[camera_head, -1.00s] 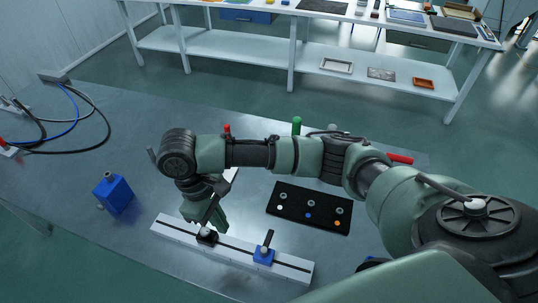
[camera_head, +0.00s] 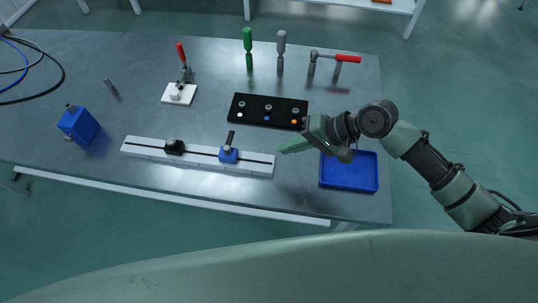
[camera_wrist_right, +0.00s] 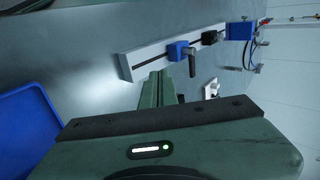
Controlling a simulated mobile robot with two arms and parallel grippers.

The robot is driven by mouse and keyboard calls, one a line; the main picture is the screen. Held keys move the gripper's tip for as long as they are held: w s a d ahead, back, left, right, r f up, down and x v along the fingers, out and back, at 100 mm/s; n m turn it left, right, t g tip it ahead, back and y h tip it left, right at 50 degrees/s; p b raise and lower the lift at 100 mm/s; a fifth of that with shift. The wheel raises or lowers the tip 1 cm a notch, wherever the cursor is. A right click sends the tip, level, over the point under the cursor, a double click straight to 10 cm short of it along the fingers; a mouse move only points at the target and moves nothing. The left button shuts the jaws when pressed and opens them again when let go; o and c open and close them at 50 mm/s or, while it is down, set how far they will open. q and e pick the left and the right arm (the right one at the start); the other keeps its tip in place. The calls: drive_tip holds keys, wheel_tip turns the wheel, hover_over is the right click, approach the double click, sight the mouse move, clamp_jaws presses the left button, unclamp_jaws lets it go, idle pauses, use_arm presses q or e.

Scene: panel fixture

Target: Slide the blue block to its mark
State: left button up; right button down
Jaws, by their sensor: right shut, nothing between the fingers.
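The blue block (camera_head: 228,155) sits on a pale slotted rail (camera_head: 200,158) lying on the table, right of the rail's middle. A dark lever stands up from it. A black block (camera_head: 174,147) sits on the same rail to its left. I cannot make out a mark on the rail. In the right wrist view the blue block (camera_wrist_right: 177,51) and the black block (camera_wrist_right: 209,39) show beyond the fingers. My right gripper (camera_head: 283,150) is shut and empty, just past the rail's right end and apart from the blue block; its fingers (camera_wrist_right: 159,88) fill the lower middle of the wrist view. My left gripper is out of view.
A blue tray (camera_head: 349,184) lies beneath and right of my right gripper. A black panel (camera_head: 268,121) with knobs lies behind the rail.

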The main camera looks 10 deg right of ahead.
sight(236, 154)
drive_tip(key=p+x, duration=0.1)
drive_tip(key=x, duration=0.4)
drive_tip(key=p+x, duration=0.1)
drive_tip(key=x, duration=0.4)
drive_tip(key=shift+w+a, duration=0.3)
drive_tip(key=shift+w+a+p, duration=0.2)
drive_tip(key=shift+a+p, duration=0.1)
drive_tip(key=shift+a, duration=0.3)
drive_tip(key=shift+w+a+p, duration=0.25)
drive_tip(key=shift+a, duration=0.3)
drive_tip(key=shift+w+a, duration=0.1)
drive_tip(key=shift+a, duration=0.4)
drive_tip(key=shift+w+a+r+p, duration=0.1)
drive_tip(key=shift+w+a+p, duration=0.1)
drive_tip(key=shift+a+p, duration=0.3)
drive_tip(key=shift+a, duration=0.2)
